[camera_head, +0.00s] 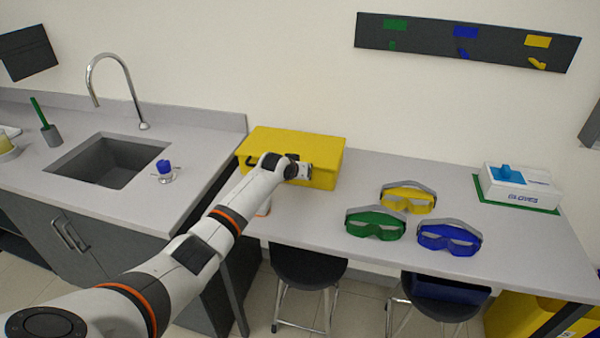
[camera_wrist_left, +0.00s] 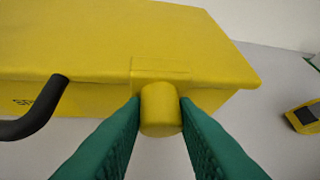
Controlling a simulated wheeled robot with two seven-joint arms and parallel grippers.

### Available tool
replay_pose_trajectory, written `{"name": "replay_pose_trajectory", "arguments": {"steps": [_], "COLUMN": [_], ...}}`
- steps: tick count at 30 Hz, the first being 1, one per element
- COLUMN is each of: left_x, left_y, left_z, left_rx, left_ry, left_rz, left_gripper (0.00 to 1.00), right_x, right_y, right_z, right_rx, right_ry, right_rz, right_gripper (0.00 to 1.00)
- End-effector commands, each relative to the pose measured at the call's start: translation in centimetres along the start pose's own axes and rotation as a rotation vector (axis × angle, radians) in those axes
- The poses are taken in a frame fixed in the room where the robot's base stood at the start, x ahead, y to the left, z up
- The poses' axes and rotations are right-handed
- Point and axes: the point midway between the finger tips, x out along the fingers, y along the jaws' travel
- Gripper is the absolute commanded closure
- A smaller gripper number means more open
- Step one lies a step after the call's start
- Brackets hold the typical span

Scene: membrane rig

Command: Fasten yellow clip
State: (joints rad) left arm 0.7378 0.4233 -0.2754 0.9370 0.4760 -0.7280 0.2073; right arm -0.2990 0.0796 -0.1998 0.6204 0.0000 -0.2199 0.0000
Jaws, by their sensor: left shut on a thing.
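A yellow case (camera_head: 300,146) with a closed lid stands on the grey bench against the wall. It also fills the top of the left wrist view (camera_wrist_left: 110,40). On its front is a yellow clip (camera_wrist_left: 161,110), a rounded tab below a flat plate at the lid seam. My left gripper (camera_head: 302,172) is at the case's front, and its green fingers (camera_wrist_left: 160,112) are shut on the clip from both sides. The clip is hidden behind the gripper in the head view. Whether it is latched I cannot tell. My right gripper is not in view.
A black handle (camera_wrist_left: 40,110) sticks out left of the clip. Yellow goggles (camera_head: 408,197), green goggles (camera_head: 375,224) and blue goggles (camera_head: 448,238) lie to the right. A glove box (camera_head: 518,188) stands farther right. A sink (camera_head: 108,160) is at left.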

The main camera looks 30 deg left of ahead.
Motion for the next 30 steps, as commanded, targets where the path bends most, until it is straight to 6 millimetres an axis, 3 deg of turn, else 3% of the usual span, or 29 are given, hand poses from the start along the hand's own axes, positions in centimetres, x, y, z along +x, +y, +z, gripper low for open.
{"name": "replay_pose_trajectory", "arguments": {"steps": [1, 5, 6, 9, 24, 30], "left_x": [-0.5, -0.5, -0.5, -0.5, -0.5, -1.5], "left_y": [-0.1, -0.1, 0.0, 0.0, 0.2, 0.2], "left_z": [1.6, 1.6, 1.6, 1.6, 1.5, 1.3], "left_rx": [0.006, 0.005, 0.005, 0.004, 0.002, 0.001], "left_ry": [-0.035, -0.035, -0.035, -0.035, -0.033, -0.031], "left_rz": [-0.003, -0.003, -0.003, -0.002, 0.001, -0.001], "left_gripper": [1.00, 1.00, 0.71, 0.54, 0.53, 0.53], "right_x": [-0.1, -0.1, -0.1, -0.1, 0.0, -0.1], "right_y": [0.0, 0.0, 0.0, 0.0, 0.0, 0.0], "right_z": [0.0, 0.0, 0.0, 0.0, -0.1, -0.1], "right_rx": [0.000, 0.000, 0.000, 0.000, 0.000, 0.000], "right_ry": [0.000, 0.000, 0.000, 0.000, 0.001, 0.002], "right_rz": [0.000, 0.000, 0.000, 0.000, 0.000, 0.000], "right_gripper": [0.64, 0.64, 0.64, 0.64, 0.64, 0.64]}}
